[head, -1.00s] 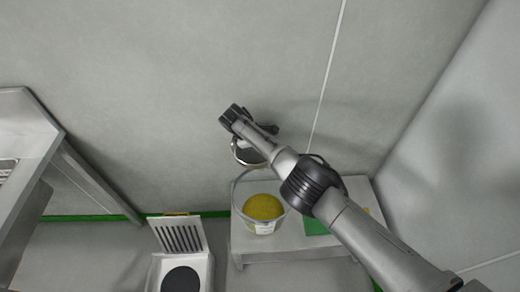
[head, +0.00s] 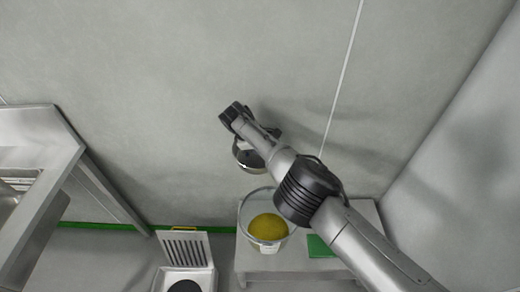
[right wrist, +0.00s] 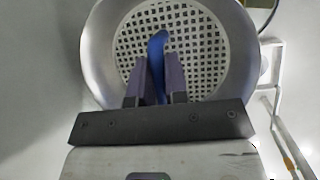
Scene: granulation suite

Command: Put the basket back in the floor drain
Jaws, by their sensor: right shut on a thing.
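The basket (head: 250,161) is a round metal bowl shape with a perforated light bottom, seen from above in the right wrist view (right wrist: 190,42). My right gripper (right wrist: 157,75) is shut on its blue handle, which stands up between the fingers. The basket hangs in the air, partly behind my right arm in the head view. The floor drain (head: 208,280) is at the lower left of the head view, a pale square surround with a dark round opening (head: 185,287), cut off by the picture edge. Its slotted grate (head: 185,248) stands tilted behind it. My left gripper is not in view.
A low grey table (head: 253,262) right of the drain carries a clear bowl with yellow contents (head: 267,227) and a green item (head: 319,246). A metal bench (head: 40,140) stands at the left. A wall lies behind.

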